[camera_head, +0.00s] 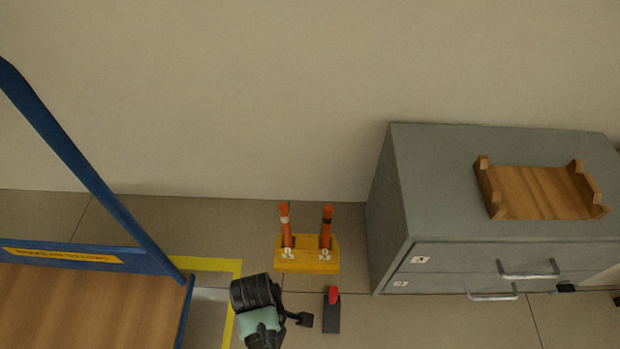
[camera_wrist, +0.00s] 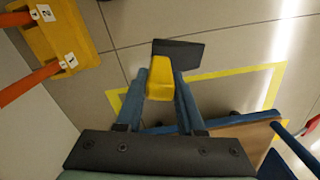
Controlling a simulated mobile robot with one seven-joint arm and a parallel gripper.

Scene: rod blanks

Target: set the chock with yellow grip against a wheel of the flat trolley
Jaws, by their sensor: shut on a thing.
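In the wrist view my gripper (camera_wrist: 160,88) is shut on the yellow grip (camera_wrist: 160,82) of a dark wedge-shaped chock (camera_wrist: 182,52). The chock sticks out beyond the fingertips, over the floor tiles; its height above the floor is hard to tell. The flat trolley (camera_head: 75,305), with a wooden deck and blue frame, stands at the left in the head view. Its edge (camera_wrist: 235,132) shows at the lower right of the wrist view, with small dark shapes under it that may be wheels. In the head view the held chock cannot be made out clearly.
A chock with a red grip (camera_head: 332,308) stands on the floor. Behind it is a yellow stand (camera_head: 307,262) with two orange posts. A grey drawer cabinet (camera_head: 440,190) bearing a wooden tray (camera_head: 535,192) is at the right. Yellow tape (camera_head: 236,266) borders the trolley's floor area.

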